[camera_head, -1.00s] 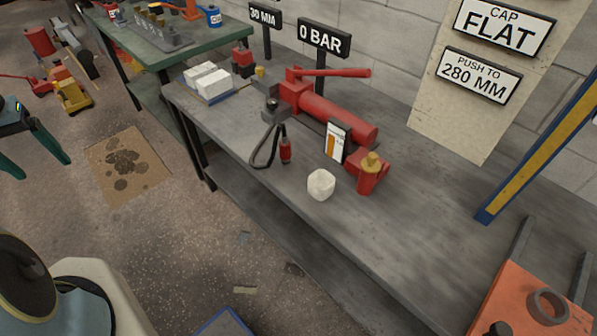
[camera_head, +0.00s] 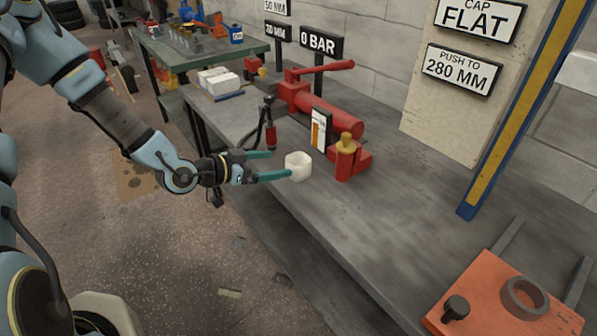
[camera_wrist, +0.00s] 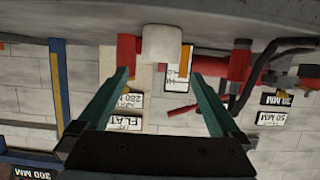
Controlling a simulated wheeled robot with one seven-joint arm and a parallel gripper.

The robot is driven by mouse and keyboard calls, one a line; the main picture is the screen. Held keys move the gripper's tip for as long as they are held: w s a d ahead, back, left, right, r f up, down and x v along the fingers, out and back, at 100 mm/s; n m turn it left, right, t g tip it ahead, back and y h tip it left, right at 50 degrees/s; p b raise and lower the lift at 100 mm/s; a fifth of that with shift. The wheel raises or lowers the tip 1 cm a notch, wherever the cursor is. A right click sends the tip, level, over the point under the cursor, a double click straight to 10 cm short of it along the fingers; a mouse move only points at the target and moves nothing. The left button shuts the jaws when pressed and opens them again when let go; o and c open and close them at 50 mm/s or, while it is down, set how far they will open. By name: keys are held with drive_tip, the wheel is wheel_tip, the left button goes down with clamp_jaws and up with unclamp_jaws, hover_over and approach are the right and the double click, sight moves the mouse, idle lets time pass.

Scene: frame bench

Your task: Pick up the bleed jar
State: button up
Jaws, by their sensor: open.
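The bleed jar, which I take to be the small whitish open cup (camera_head: 298,166), stands upright on the grey bench near its front edge. My gripper (camera_head: 281,164) reaches in from the left with its two teal fingers open and level with the jar. The near fingertip is close to the jar's left side; I cannot tell whether it touches. In the wrist view, which is upside down, the jar (camera_wrist: 161,43) shows just beyond and between the open fingertips (camera_wrist: 160,74). Nothing is held.
A red pump (camera_head: 330,115) with a lever lies behind the jar. A red valve block with a brass cap (camera_head: 347,160) stands close to its right, and a white-and-orange gauge card (camera_head: 320,130) behind. A black hose with red end (camera_head: 270,135) is behind the fingers.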

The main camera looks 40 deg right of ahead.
sight(307, 159)
drive_tip(key=p+x, duration=0.2)
drive_tip(key=x, duration=0.7)
drive_tip(key=shift+p, duration=0.3)
drive_tip(key=c, duration=1.3)
drive_tip(key=shift+r, duration=0.1)
